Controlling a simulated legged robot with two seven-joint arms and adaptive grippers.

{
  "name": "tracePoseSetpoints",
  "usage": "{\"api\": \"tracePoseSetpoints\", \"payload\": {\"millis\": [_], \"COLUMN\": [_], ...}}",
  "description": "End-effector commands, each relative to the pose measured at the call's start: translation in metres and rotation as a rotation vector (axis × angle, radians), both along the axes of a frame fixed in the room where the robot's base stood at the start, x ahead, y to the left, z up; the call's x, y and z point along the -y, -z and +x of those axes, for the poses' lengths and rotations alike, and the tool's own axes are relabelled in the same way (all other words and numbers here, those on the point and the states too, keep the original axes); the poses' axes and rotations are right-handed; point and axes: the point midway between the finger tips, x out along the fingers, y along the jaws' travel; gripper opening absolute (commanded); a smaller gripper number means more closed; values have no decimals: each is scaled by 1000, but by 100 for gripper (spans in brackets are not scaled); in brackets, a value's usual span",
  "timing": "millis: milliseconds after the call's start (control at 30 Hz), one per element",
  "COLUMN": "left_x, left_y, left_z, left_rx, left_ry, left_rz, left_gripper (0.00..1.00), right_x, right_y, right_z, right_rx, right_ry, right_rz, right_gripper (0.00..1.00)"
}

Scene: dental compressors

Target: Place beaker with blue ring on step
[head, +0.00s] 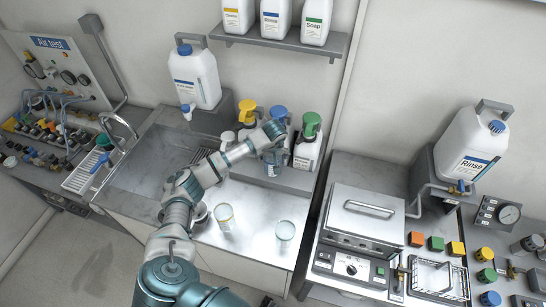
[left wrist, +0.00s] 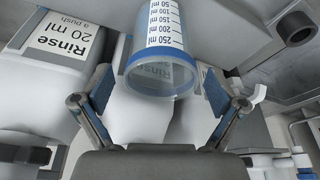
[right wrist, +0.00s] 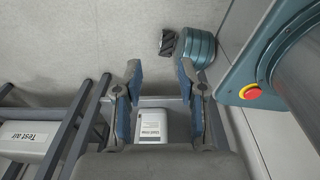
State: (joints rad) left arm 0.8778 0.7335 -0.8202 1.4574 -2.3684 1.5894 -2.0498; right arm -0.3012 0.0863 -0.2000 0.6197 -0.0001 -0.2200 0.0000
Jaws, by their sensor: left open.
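The clear beaker with a blue ring (left wrist: 160,62) stands out in the left wrist view, its ringed rim facing the camera and its millilitre marks upside down. In the head view the beaker (head: 272,161) is at the front of the grey step (head: 262,180), below the blue-topped dispenser. My left gripper (head: 272,134) is open just above it; in the left wrist view its fingers (left wrist: 158,92) are spread on either side of the beaker, not closed on it. My right gripper (right wrist: 160,90) is open and empty, away from the counter.
Pump dispensers with yellow (head: 247,112), blue and green (head: 309,140) tops stand on the step close to my gripper. Two other glass beakers (head: 225,216) (head: 285,232) stand on the steel counter (head: 252,232) in front. A sink (head: 150,160) lies left.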

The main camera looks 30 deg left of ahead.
Motion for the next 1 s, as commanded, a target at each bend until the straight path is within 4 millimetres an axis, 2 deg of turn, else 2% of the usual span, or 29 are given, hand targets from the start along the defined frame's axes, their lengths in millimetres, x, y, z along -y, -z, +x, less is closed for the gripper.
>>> {"api": "tracePoseSetpoints", "payload": {"millis": [167, 400, 533, 700, 1000], "left_x": [5, 18, 21, 21, 21], "left_y": [-28, -79, -100, -111, -112], "left_z": [-6, -19, -24, -28, -28], "left_rx": [7, 7, 5, 2, 1], "left_ry": [2, 2, 1, 0, 0], "left_rz": [3, 4, 4, 3, 2], "left_gripper": [96, 96, 96, 96, 96], "right_x": [0, -8, -11, -9, -4], "right_y": [7, 17, 20, 22, 21], "right_z": [0, -1, -1, 0, 0], "right_rx": [-1, -1, -1, -1, 0], "right_ry": [0, 3, 4, 3, 2], "right_rz": [0, 10, 13, 10, 4], "right_gripper": [40, 40, 40, 40, 40]}}
